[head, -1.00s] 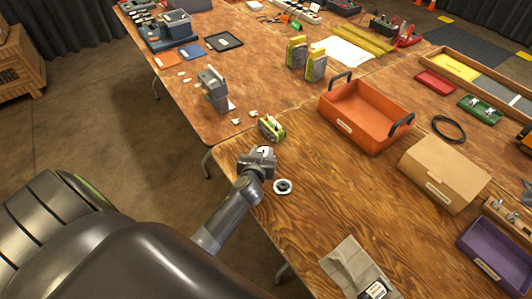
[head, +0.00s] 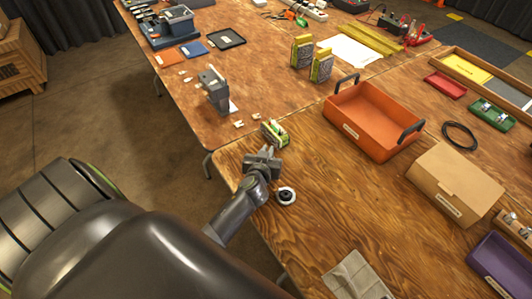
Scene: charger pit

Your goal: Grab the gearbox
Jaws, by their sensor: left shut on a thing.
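A small green-and-white block (head: 275,133), which looks like the gearbox, is at the near left corner of the wooden table. My left gripper (head: 268,151) reaches it from the near side and is shut on it. The jaws partly hide its near end. I cannot tell whether it rests on the table or is slightly raised. My right gripper is not in view.
A black-and-white ring (head: 286,196) lies just right of my left wrist. A grey stand (head: 214,92) is behind.

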